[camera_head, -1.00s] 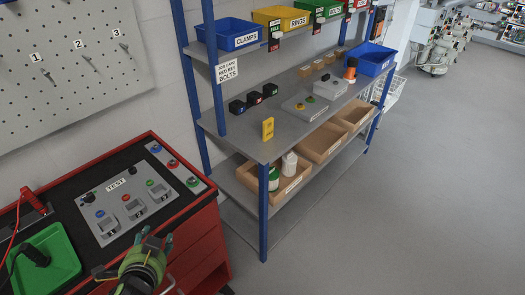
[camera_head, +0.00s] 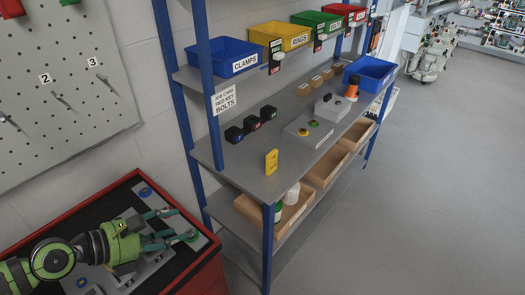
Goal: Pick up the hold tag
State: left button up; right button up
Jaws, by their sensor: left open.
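The yellow hold tag (camera_head: 271,162) stands upright near the front left corner of the shelf's grey worktop (camera_head: 240,177). My left gripper (camera_head: 178,227) is over the red cart at the lower left, with its fingers spread and nothing between them. It points right, toward the shelf, and is well apart from the tag. My right gripper is not in view.
A blue shelf post (camera_head: 267,245) stands just in front of the tag. Small black blocks (camera_head: 252,123) and a grey button box (camera_head: 308,130) sit behind it. Wooden bins (camera_head: 325,166) are below. The red cart (camera_head: 203,270) lies under my left arm.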

aim_at(271, 159)
jog(key=i+l+u, duration=0.25)
jog(key=i+l, duration=0.65)
jog(key=l, duration=0.05)
